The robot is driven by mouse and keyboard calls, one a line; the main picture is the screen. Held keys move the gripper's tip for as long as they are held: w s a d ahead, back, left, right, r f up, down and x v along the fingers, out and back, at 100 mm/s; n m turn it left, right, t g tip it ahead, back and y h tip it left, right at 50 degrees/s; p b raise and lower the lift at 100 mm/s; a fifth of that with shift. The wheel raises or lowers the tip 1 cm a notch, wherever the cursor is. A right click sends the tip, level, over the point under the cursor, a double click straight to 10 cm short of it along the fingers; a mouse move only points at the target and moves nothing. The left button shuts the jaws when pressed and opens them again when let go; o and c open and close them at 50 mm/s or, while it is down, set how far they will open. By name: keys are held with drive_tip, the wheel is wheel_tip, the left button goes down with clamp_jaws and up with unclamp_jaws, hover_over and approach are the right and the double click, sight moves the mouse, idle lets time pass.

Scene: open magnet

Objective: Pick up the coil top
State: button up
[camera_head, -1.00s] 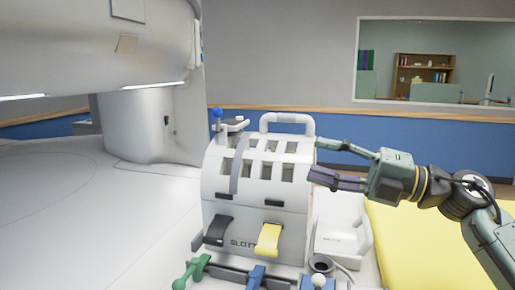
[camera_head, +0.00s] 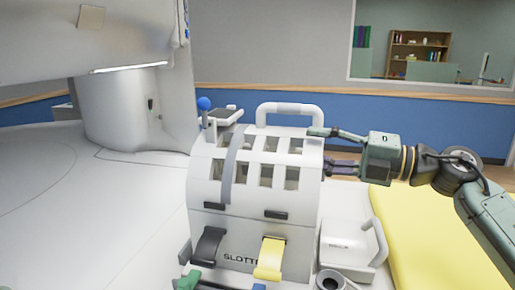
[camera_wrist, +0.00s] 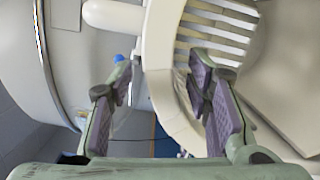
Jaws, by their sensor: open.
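The coil top is the white slotted housing (camera_head: 250,195) with a tube handle (camera_head: 289,108) on top, standing in the middle of the head view. It has several openings, a grey strap and dark and yellow latches at the front. My gripper (camera_head: 325,150) is at its upper right side, with the fingers pointing left toward it. In the wrist view my gripper (camera_wrist: 165,85) has its two fingers apart with nothing held between them. The white slotted housing (camera_wrist: 205,40) fills the upper right there, and its handle (camera_wrist: 115,16) is above the fingertips. Contact cannot be told.
A blue ball knob (camera_head: 204,103) rises behind the housing's left. A smaller white piece with a handle (camera_head: 348,250) lies to its right, beside a yellow pad (camera_head: 400,235). The white scanner (camera_head: 95,40) overhangs the left. The white table surface (camera_head: 90,220) at left is clear.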

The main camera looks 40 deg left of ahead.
sight(289, 141)
drive_tip(key=p+x, duration=0.3)
drive_tip(key=x, duration=0.3)
drive_tip(key=shift+w+r, duration=0.1)
drive_tip(key=shift+w, duration=0.05)
drive_tip(key=shift+a, duration=0.3)
clamp_jaws()
idle(0.6)
